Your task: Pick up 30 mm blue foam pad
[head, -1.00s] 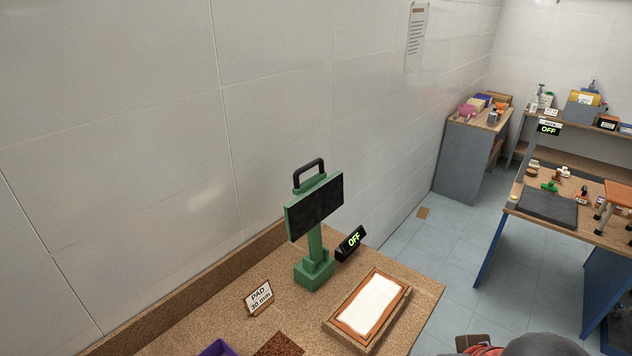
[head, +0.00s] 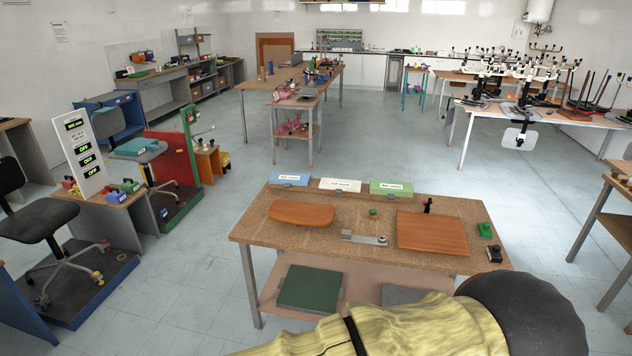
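I cannot make out a 30 mm blue foam pad in the head view. Several small blue things show, but none can be told as the pad. My gripper is not in view. A yellow, wrinkled covering and a dark rounded shape fill the bottom right and hide part of the nearest workbench (head: 345,207).
On the workbench are a brown curved board (head: 302,213), a brown square board (head: 432,233), a metal bracket (head: 362,238) and blue, white and green labelled blocks. A dark office chair (head: 30,207) stands left. Floor (head: 208,232) between is clear.

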